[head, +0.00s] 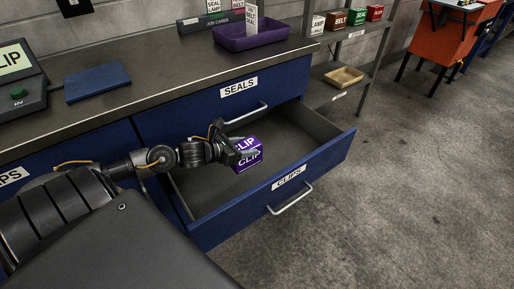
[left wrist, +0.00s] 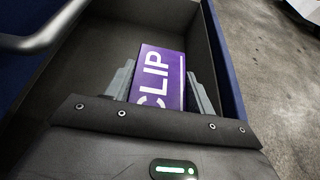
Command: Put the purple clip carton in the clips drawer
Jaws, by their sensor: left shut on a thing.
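The purple clip carton (head: 248,153), marked CLIP in white, is between the fingers of my left gripper (head: 240,152), which is shut on it. In the left wrist view the carton (left wrist: 158,78) sits between the two grey fingers of the gripper (left wrist: 158,90). The gripper and carton are over the open clips drawer (head: 318,168), inside its outline as seen from the head. The drawer is blue outside with a dark grey inside, a CLIPS label and a bar handle. Whether the carton touches the drawer floor I cannot tell. My right gripper is not in view.
A closed drawer labelled SEALS (head: 220,100) is above the open one. On the counter are a purple tray (head: 250,36), a blue pad (head: 97,82) and a screen device (head: 18,72). A shelf with several small boxes (head: 338,20) stands behind right. The floor at right is clear.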

